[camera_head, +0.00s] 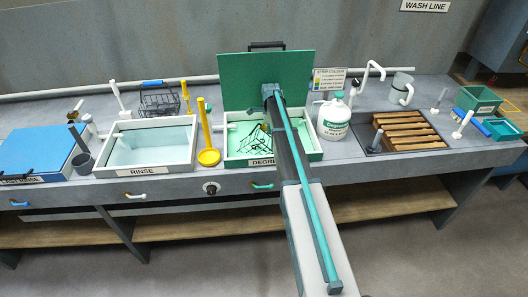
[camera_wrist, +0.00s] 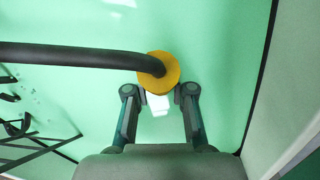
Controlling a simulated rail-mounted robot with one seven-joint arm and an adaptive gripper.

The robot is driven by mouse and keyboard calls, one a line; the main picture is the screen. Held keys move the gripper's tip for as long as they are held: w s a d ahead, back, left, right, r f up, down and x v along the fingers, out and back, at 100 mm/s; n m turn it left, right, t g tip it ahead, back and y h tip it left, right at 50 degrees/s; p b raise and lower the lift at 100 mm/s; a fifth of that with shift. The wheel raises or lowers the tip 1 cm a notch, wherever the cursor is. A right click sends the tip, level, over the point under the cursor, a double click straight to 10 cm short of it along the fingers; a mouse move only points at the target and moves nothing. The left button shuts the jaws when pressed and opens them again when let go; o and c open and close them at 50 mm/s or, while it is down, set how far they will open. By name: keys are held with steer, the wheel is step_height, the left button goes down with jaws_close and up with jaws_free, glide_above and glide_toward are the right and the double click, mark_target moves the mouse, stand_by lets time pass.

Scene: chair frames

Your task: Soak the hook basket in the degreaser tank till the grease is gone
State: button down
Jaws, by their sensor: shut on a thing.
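The degreaser tank (camera_head: 314,156), labelled "DEGRE…", holds pale green liquid, and its green lid (camera_head: 289,72) stands open behind it. The dark wire hook basket (camera_head: 248,138) is in the tank, partly hidden by my arm. In the wrist view, its dark wires and hooks (camera_wrist: 38,143) show at lower left, with dark blobs and small specks near them. My gripper (camera_wrist: 158,92) is over the tank, its fingers closed about the yellow end (camera_wrist: 160,66) of a thick dark bar (camera_wrist: 75,56). I cannot tell how deep the basket sits or how much grease is on it.
A wire basket (camera_head: 159,103) sits behind the rinse tank. A white jug (camera_head: 333,121) and a sink with a wooden rack (camera_head: 405,128) stand to the right. A sign (camera_head: 328,79) stands behind the jug.

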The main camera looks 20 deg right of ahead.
steer(key=shift+a, duration=0.2)
steer(key=shift+s+d, duration=0.1)
steer(key=shift+d, duration=0.4)
steer(key=shift+a, duration=0.25)
steer(key=shift+a, duration=0.25)
steer(key=shift+d, duration=0.5)
stand_by(0.4)
steer(key=shift+a, duration=0.2)
steer(key=shift+a, duration=0.3)
steer(key=shift+d, duration=0.2)
